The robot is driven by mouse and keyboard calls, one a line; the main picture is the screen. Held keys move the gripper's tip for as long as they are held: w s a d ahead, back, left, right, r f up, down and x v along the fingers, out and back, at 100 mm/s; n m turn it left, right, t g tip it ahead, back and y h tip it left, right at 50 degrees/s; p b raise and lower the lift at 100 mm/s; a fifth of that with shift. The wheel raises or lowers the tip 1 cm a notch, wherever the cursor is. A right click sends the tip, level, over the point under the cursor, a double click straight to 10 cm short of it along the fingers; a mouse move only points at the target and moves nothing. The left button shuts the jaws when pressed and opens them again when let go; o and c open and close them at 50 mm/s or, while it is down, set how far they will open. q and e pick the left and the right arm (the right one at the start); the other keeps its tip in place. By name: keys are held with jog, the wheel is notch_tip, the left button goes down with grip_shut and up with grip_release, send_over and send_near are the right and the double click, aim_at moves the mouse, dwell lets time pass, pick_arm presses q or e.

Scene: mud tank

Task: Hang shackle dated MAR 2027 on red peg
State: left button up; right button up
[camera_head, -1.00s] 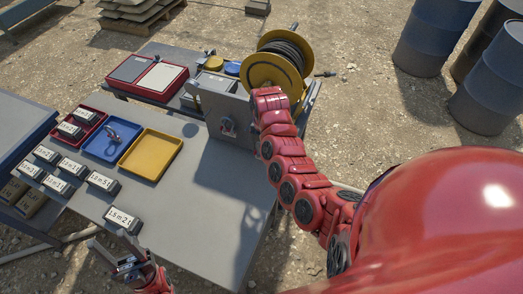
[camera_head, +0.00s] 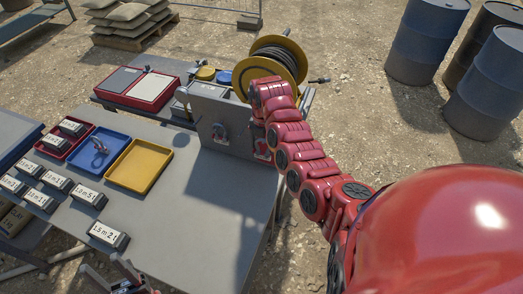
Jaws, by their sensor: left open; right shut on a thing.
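A grey upright board (camera_head: 235,112) stands at the table's right side. A dark metal shackle (camera_head: 218,131) hangs on its left part. A small red and pale item (camera_head: 262,148) shows at its right edge, under my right wrist; I cannot tell whether it is the red peg, a shackle or both. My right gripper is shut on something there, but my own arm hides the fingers. Another shackle (camera_head: 98,146) lies in the blue tray (camera_head: 112,165). My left gripper (camera_head: 108,275) is open and empty at the bottom edge. No date is readable.
A red tray (camera_head: 50,151) and a yellow tray (camera_head: 140,166) flank the blue one. Several labelled blocks (camera_head: 108,236) stand at the front left. A cable reel (camera_head: 270,62) and a red case (camera_head: 140,87) are behind. The table's middle is clear.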

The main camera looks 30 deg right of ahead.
jog(key=shift+w+d+f+b, duration=0.2)
jog(key=shift+w+d+b, duration=0.3)
jog(key=shift+b, duration=0.3)
jog(key=shift+w+d+f+b, duration=0.35)
jog(key=shift+d+b, duration=0.1)
jog(key=shift+b, duration=0.55)
jog(key=o, duration=1.4)
notch_tip(320, 180, up, 5)
jog(key=b, duration=0.2)
jog(key=shift+f+b, duration=0.15)
jog(key=shift+b, duration=0.2)
notch_tip(320, 180, up, 13)
jog(key=b, duration=0.2)
jog(key=shift+f+b, duration=0.15)
jog(key=shift+b, duration=0.2)
